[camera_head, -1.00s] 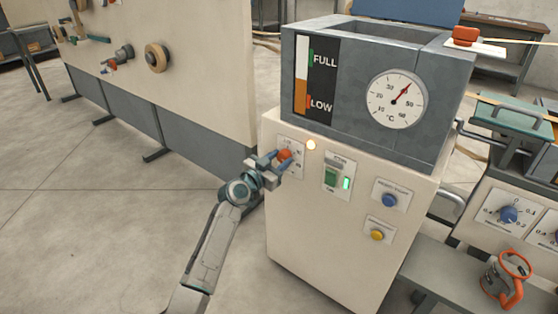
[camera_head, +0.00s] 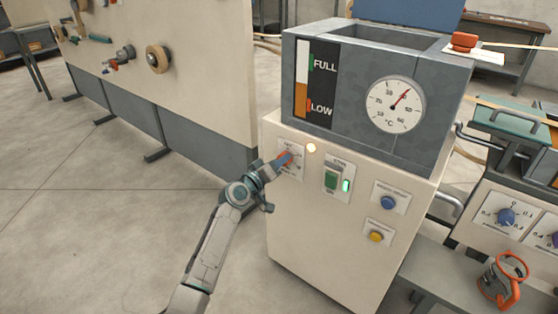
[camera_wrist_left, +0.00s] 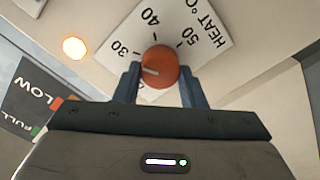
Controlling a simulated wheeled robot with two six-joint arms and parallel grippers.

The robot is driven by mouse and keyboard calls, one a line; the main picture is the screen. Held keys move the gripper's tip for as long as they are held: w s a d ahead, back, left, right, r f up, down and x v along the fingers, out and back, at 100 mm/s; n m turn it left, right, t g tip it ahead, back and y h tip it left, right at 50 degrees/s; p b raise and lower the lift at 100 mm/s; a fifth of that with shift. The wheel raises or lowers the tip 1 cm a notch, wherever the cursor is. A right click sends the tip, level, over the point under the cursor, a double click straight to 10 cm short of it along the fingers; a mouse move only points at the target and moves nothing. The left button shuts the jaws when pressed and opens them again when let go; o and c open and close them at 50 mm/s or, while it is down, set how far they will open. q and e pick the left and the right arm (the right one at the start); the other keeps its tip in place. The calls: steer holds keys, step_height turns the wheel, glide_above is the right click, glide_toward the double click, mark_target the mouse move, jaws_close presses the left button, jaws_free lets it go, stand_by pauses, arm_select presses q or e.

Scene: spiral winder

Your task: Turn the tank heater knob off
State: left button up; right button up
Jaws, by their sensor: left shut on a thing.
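The orange heater knob (camera_wrist_left: 160,66) sits on a white dial plate marked 30, 40, 50 and HEAT °C. Its pale pointer line aims left in the left wrist view, just below the 30 label. My left gripper (camera_wrist_left: 160,84) is shut on the knob, one finger on each side. In the head view the left gripper (camera_head: 284,160) reaches the dial plate (camera_head: 291,153) on the front of the cream tank cabinet, and its fingers largely hide the knob. A round lamp (camera_head: 311,148) beside the plate glows warm. My right gripper is not in view.
Right of the dial are a green switch (camera_head: 331,178) with a lit green light, a blue button (camera_head: 388,203) and a yellow button (camera_head: 376,237). The tank above carries a thermometer (camera_head: 395,104) and a FULL/LOW gauge (camera_head: 317,83). Open floor lies left.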

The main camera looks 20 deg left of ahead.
arm_select(q)
steer(key=shift+a+f+n+p, duration=0.15)
steer(key=shift+n+p, duration=0.95)
steer(key=shift+n, duration=2)
steer(key=shift+d+f+n+p, duration=0.15)
steer(key=shift+n+p, duration=0.95)
steer(key=shift+n, duration=2)
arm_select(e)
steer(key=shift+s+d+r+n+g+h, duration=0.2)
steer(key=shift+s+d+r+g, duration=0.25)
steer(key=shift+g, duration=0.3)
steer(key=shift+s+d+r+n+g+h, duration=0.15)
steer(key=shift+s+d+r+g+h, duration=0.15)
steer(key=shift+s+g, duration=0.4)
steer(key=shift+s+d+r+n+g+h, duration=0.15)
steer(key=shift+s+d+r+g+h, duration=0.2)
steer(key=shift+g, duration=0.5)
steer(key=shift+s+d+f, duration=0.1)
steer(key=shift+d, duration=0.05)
arm_select(q)
steer(key=o, duration=1)
steer(key=shift+a, duration=0.1)
steer(key=v, duration=1.1)
steer(key=shift+p, duration=0.4)
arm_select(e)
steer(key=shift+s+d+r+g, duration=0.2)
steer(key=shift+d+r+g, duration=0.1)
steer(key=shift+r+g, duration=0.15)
